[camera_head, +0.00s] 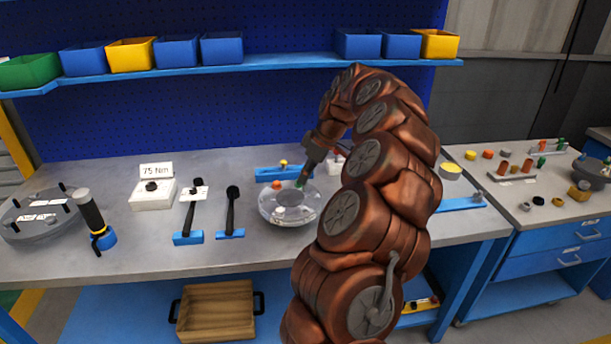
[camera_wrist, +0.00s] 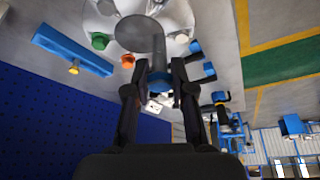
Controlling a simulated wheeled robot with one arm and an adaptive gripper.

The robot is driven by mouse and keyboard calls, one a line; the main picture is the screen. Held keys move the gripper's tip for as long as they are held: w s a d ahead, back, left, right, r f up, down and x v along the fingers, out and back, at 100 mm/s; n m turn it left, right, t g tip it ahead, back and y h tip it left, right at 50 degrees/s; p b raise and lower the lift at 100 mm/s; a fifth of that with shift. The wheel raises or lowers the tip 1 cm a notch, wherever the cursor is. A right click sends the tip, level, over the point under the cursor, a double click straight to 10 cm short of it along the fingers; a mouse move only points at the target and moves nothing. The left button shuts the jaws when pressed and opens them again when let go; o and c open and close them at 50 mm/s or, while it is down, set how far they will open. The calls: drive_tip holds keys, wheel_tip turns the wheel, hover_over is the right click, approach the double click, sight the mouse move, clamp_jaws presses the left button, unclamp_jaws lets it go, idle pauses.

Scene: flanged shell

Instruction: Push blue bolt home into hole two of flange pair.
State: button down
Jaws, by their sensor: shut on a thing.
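My gripper (camera_wrist: 157,88) is shut on the blue bolt (camera_wrist: 160,76), whose blue part shows between the fingertips in the wrist view. A grey shank-like piece runs from it toward the flange pair. The flange pair (camera_head: 283,214) is a round, clear and pale piece on the bench; its rim also shows at the top of the wrist view (camera_wrist: 180,15). A green bolt (camera_wrist: 99,41) and an orange bolt (camera_wrist: 127,61) stand at its rim. In the head view my gripper (camera_head: 304,176) is over the flange's back right edge. I cannot tell how deep the bolt sits.
A blue rack (camera_head: 268,174) with a yellow piece lies behind the flange. Two black-handled tools (camera_head: 232,208) and a white box (camera_head: 152,196) marked 75 Nm are to its left. The bench front is clear.

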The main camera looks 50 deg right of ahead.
sight(306, 190)
drive_tip(key=shift+f+b, duration=1.7)
drive_tip(key=shift+f, duration=1.25)
drive_tip(key=shift+b, duration=1.05)
drive_tip(key=shift+f+b, duration=1.6)
drive_tip(key=shift+f, duration=0.75)
drive_tip(key=c, duration=0.9)
unclamp_jaws()
drive_tip(key=v, duration=1.2)
